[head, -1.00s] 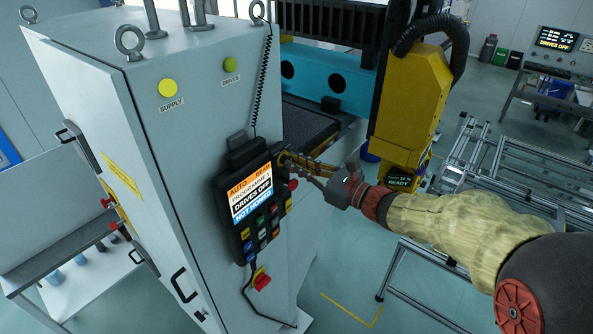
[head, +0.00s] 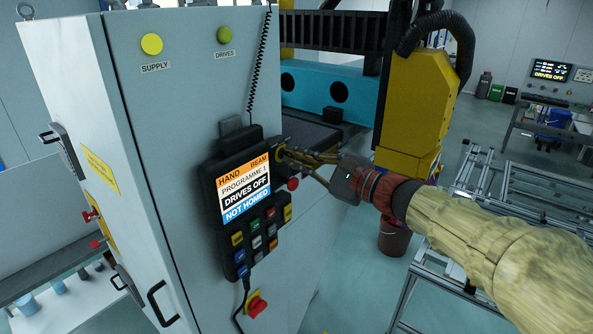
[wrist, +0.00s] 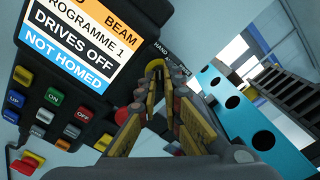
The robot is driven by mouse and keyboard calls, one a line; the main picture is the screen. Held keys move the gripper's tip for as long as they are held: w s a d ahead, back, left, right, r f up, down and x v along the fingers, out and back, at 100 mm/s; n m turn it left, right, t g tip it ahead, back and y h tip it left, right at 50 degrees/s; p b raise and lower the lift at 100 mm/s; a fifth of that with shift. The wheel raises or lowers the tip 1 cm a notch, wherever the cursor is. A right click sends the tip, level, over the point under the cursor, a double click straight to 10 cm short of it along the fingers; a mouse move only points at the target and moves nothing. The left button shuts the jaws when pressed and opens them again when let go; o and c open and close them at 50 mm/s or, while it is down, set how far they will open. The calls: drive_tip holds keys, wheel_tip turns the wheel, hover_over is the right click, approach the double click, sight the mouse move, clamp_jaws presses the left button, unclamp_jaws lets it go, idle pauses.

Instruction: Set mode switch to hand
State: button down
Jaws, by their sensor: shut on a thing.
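The control pendant (head: 210,190) hangs on the side of the grey cabinet. Its screen (head: 245,188) reads HAND, BEAM, PROGRAMME 1, DRIVES OFF, NOT HOMED. My gripper (head: 285,154) reaches in from the right to the pendant's upper right edge and is shut on the mode switch there. In the wrist view the fingers (wrist: 157,80) close around the switch, whose yellowish top (wrist: 155,64) shows between the tips. A label starting with HAND is beside it. The fingers hide most of the switch, so its pointer cannot be read.
Coloured buttons (wrist: 54,97) sit below the screen, and a red knob (head: 293,184) is just under my fingers. A red and yellow switch (head: 257,304) is lower on the cabinet (head: 170,120). The yellow machine head (head: 412,105) stands behind my wrist.

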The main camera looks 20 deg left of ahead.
idle(0.4)
drive_tip(key=c, duration=2)
unclamp_jaws()
drive_tip(key=shift+o, duration=0.2)
drive_tip(key=shift+d, duration=0.1)
drive_tip(key=v, duration=1.2)
drive_tip(key=shift+n, duration=0.3)
